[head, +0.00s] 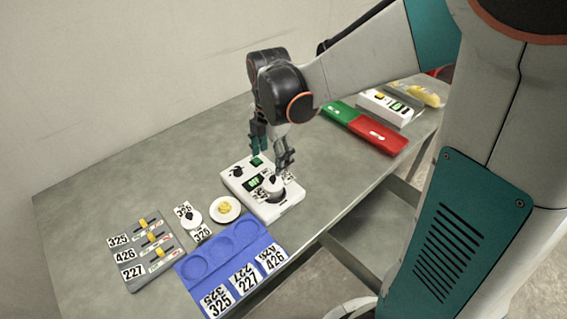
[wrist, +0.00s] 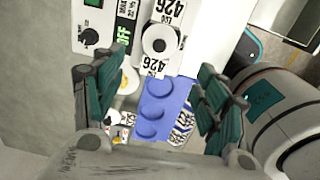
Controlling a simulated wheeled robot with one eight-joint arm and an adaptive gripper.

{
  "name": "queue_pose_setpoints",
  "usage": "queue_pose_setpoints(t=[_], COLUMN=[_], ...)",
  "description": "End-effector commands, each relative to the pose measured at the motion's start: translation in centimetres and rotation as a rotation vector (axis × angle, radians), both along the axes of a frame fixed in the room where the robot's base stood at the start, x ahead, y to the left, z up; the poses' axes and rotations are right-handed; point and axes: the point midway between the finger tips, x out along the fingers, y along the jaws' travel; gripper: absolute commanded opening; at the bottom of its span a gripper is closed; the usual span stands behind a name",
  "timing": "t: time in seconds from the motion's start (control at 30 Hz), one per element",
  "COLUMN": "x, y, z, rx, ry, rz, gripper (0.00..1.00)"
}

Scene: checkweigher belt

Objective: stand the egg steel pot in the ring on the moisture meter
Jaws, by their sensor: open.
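The white moisture meter (head: 286,211) stands on the table, with a green display and a dark round ring at its near end. A pale round pot with a dark knob (head: 272,184) stands over that ring, with 426 tags beside it; it also shows in the wrist view (wrist: 151,47). I cannot tell whether it is seated fully, or whether it is the egg pot. My gripper (head: 272,156) is open and empty above the meter and the pot. In the wrist view its fingers (wrist: 163,65) are spread either side, apart from the pot.
A blue tray (head: 257,236) with round recesses and number labels lies at the front. A dish with yellow contents (head: 225,209) and another knobbed pot (head: 191,215) stand beside it. A grey slider board (head: 150,265) is at left. Green and red trays (head: 378,134) lie at back right.

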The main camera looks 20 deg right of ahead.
Motion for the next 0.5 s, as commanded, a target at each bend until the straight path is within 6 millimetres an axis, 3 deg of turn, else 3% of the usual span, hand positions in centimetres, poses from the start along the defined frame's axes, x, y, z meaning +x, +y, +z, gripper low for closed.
queue_pose_setpoints(t=[0.2,0.5], x=[-3.4,-8.2], y=[0.0,0.0], z=[4.0,7.9], rx=[0.041,0.202], ry=[-0.125,-0.291], rz=[-0.408,-1.023], gripper=[0.67,0.67])
